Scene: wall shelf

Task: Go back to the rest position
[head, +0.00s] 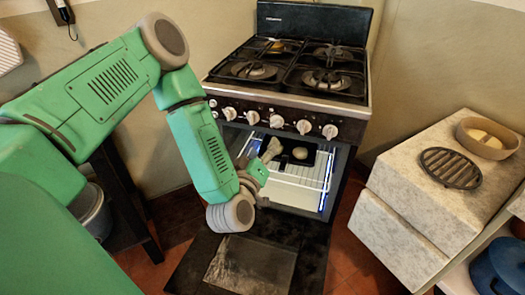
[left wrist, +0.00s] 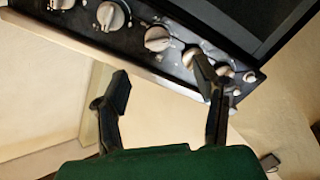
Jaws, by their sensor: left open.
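My left gripper (head: 270,150) is in front of the open oven, at the end of my green arm that comes in from the left. In the left wrist view its two dark fingers (left wrist: 162,84) stand well apart with nothing between them, and the stove's knob panel (left wrist: 135,32) shows beyond the fingertips. The stove (head: 285,85) stands against the back wall with its oven door (head: 250,270) folded down. A dark tray (head: 317,157) with a pale round item (head: 300,153) rests on the wire rack (head: 300,180) inside. My right gripper is not in view.
A stone-coloured cabinet (head: 420,160) at the right bears a dark grate (head: 450,167) and a round bowl (head: 488,138). A blue pot (head: 497,268) is at the lower right. A grey bin (head: 92,210) and dark stand are at the left. The tiled floor (head: 345,262) shows between stove and cabinet.

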